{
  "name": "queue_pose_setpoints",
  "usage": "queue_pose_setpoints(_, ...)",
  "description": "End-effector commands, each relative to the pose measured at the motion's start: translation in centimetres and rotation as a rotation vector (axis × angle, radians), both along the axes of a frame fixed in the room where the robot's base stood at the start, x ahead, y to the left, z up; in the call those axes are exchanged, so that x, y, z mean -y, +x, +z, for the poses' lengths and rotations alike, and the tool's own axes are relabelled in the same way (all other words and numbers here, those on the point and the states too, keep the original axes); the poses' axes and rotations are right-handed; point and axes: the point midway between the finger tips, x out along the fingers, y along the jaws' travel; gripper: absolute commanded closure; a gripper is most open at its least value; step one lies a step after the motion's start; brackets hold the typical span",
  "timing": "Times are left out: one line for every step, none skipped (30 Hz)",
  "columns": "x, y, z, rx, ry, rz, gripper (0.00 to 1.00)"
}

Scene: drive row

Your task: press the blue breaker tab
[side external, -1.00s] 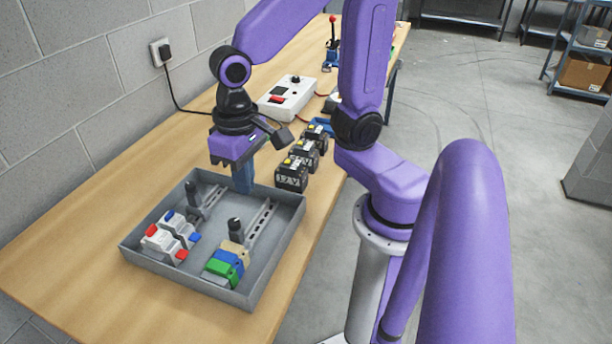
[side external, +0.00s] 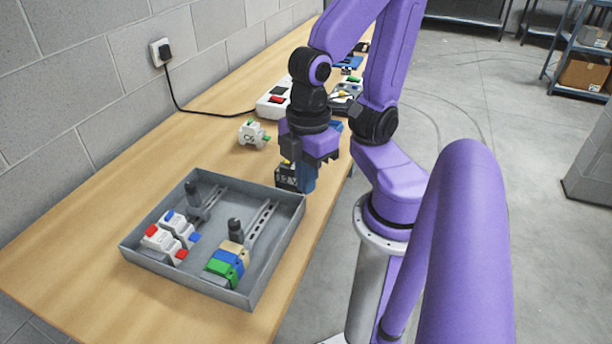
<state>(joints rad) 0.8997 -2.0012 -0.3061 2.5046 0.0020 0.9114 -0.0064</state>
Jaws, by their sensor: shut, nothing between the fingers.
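A grey tray (side external: 128,248) on the bench holds two white breakers side by side. The one on the right (side external: 178,228) has blue tabs, one (side external: 194,238) at its front end and one at its back end. The one on the left (side external: 160,240) has red tabs. My gripper (side external: 306,184) is shut and empty, pointing down beyond the tray's far right corner, well away from the breakers. It is beside a black battery block (side external: 285,176) and partly hides it.
The tray also holds beige, blue and green terminal blocks (side external: 228,261) and two rails with dark upright parts. A white part with green ends (side external: 254,133) and a white control box (side external: 268,106) stand farther back. The bench left of the tray is clear.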

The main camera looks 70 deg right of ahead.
Motion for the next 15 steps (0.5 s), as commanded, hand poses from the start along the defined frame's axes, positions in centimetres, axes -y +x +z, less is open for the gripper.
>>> queue_pose_setpoints(-0.4, 0.4, -0.3, 0.004, 0.012, -0.030, 1.00)
queue_pose_setpoints(-0.7, 0.7, -0.5, 0.008, 0.021, -0.046, 1.00)
queue_pose_setpoints(-1.0, 1.0, -0.7, 0.011, 0.032, -0.068, 1.00)
queue_pose_setpoints(-1.3, 1.3, -0.9, 0.015, 0.040, -0.085, 1.00)
queue_pose_setpoints(-1.5, 1.6, -1.0, 0.019, 0.051, -0.100, 1.00)
queue_pose_setpoints(-1.9, 1.9, -1.2, 0.023, 0.064, -0.123, 1.00)
queue_pose_setpoints(-2.1, 2.2, -1.4, 0.027, 0.072, -0.142, 1.00)
queue_pose_setpoints(-2.4, 2.5, -1.6, 0.031, 0.084, -0.161, 1.00)
queue_pose_setpoints(-2.8, 3.0, -1.9, 0.037, 0.100, -0.189, 1.00)
queue_pose_setpoints(-3.1, 3.3, -2.1, 0.041, 0.111, -0.208, 1.00)
queue_pose_setpoints(-3.4, 3.6, -2.2, 0.045, 0.124, -0.227, 1.00)
queue_pose_setpoints(-3.7, 4.1, -2.5, 0.050, 0.139, -0.254, 1.00)
queue_pose_setpoints(-4.0, 4.5, -2.7, 0.055, 0.152, -0.277, 1.00)
queue_pose_setpoints(-4.3, 4.9, -2.9, 0.058, 0.165, -0.298, 1.00)
queue_pose_setpoints(-4.6, 5.4, -3.2, 0.065, 0.182, -0.327, 1.00)
